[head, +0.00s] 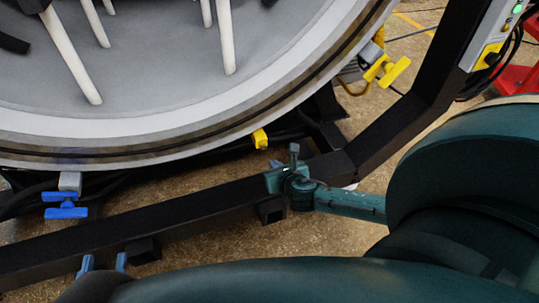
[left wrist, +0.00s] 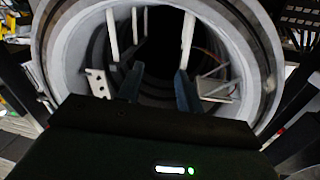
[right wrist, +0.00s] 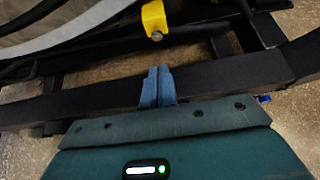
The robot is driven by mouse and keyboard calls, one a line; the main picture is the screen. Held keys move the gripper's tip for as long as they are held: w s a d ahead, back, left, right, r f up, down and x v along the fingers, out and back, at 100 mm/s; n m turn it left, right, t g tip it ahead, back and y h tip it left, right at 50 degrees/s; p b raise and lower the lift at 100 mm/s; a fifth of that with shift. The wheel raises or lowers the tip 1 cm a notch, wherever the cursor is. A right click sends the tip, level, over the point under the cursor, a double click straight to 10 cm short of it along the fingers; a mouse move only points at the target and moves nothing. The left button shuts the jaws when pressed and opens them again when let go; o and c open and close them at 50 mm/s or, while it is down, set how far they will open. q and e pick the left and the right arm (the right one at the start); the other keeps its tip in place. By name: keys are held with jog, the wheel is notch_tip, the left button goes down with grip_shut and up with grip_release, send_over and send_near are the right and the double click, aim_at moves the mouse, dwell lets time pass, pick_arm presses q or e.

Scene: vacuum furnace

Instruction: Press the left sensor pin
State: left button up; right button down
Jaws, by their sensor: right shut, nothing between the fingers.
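A yellow block (head: 259,138) sits under the lower rim of the round furnace opening. In the right wrist view the yellow block (right wrist: 154,17) has a small round metal pin (right wrist: 156,36) on its lower end. I cannot tell whether this is the left sensor pin. My right gripper (head: 294,153) is near the black frame bar, right of and below the block. Its fingers (right wrist: 157,87) are together and empty, pointing toward the block with a gap between. My left gripper (head: 103,262) is at the lower left, its fingers (left wrist: 159,88) apart and empty, facing the furnace chamber.
A blue handle (head: 65,205) hangs under the rim at left, and a yellow handle (head: 387,70) sits at right. The black frame bar (head: 185,207) crosses below the furnace (head: 190,135). White rods (head: 227,38) stand inside the chamber. A control box (head: 490,40) is at upper right.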

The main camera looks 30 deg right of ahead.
pick_arm(q)
jog(key=shift+a+n+g+y+p, duration=0.3)
jog(key=shift+n+g+y+p, duration=0.1)
jog(key=shift+g+p, duration=0.3)
pick_arm(e)
jog(key=v, duration=0.5)
jog(key=shift+s+a, duration=0.1)
